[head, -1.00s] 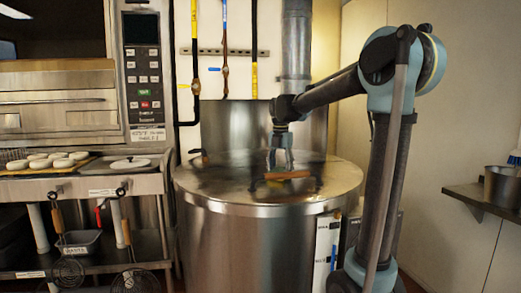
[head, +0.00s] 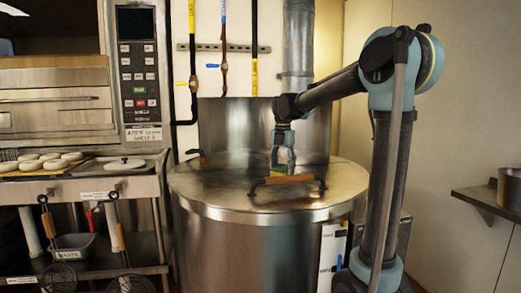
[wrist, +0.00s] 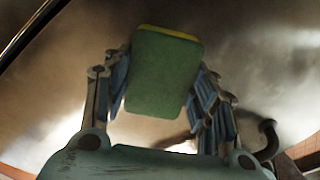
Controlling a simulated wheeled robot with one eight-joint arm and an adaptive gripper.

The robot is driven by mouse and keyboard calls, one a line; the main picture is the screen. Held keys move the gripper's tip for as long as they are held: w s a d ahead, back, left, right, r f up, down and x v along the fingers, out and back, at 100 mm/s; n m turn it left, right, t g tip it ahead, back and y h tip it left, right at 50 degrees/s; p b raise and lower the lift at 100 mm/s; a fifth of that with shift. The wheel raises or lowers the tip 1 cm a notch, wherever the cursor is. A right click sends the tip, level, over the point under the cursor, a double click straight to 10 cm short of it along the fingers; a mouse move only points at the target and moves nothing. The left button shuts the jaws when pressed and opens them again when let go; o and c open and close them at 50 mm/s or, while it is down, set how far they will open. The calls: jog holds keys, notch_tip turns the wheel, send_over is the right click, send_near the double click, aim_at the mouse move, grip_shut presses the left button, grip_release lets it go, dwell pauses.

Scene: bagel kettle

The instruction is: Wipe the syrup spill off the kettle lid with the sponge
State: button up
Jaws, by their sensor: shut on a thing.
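The kettle lid (head: 215,190) is a wide, round, shiny metal cover on the big steel kettle (head: 250,250). A wooden-gripped handle (head: 288,180) stands on it. My gripper (head: 282,164) is low over the lid, just behind the handle. In the wrist view my gripper (wrist: 165,85) is shut on the sponge (wrist: 162,75), green with a yellow edge. The sponge's lower end shows in the head view (head: 277,169), close to the lid; I cannot tell if it touches. Brownish patches show on the lid in the wrist view, but I cannot tell syrup from reflections.
A steel pipe (head: 298,50) rises behind the kettle. An oven (head: 55,95) and a counter with a tray of pale bagels (head: 40,162) stand left. A wall shelf with a pot (head: 511,188) is at right. The lid's left and front areas are clear.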

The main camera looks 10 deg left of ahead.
jog(key=r, duration=0.3)
jog(key=shift+w+r, duration=0.2)
jog(key=shift+r, duration=2.4)
